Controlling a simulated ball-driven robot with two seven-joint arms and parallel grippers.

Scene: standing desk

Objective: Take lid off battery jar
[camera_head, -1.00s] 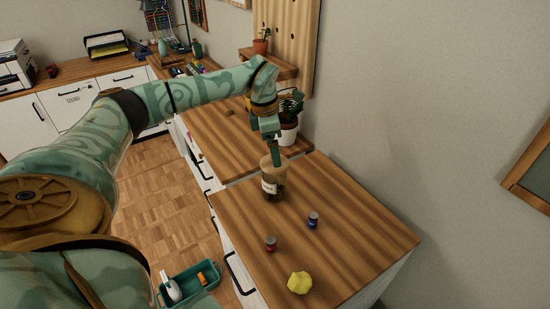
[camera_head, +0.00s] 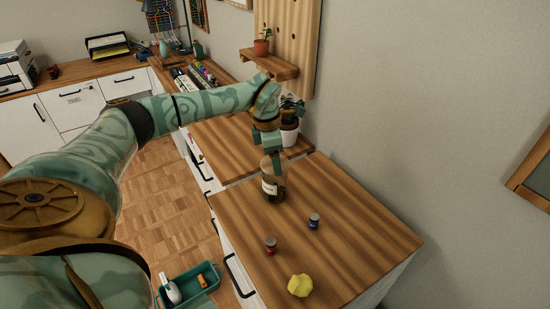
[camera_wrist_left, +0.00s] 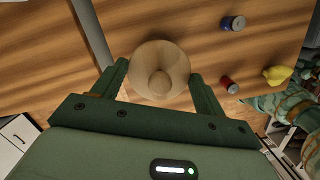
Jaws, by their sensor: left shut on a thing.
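The battery jar (camera_head: 271,187), clear with a pale label and dark contents, stands upright on the wooden desk top. Its round wooden lid (camera_wrist_left: 160,56) with a central knob fills the space between my left fingers in the wrist view. My left gripper (camera_head: 274,160) points down at the jar's top and is shut on the lid; the fingers (camera_wrist_left: 160,72) lie on either side of it. The gripper hides part of the jar's rim, so I cannot tell whether the lid is clear of it. My right gripper is not in view.
A red can-like cylinder (camera_head: 270,246), a blue one (camera_head: 313,221) and a yellow lump (camera_head: 300,285) sit on the desk nearer me. A potted plant (camera_head: 289,131) stands behind the gripper. A teal tray (camera_head: 190,288) is lower left.

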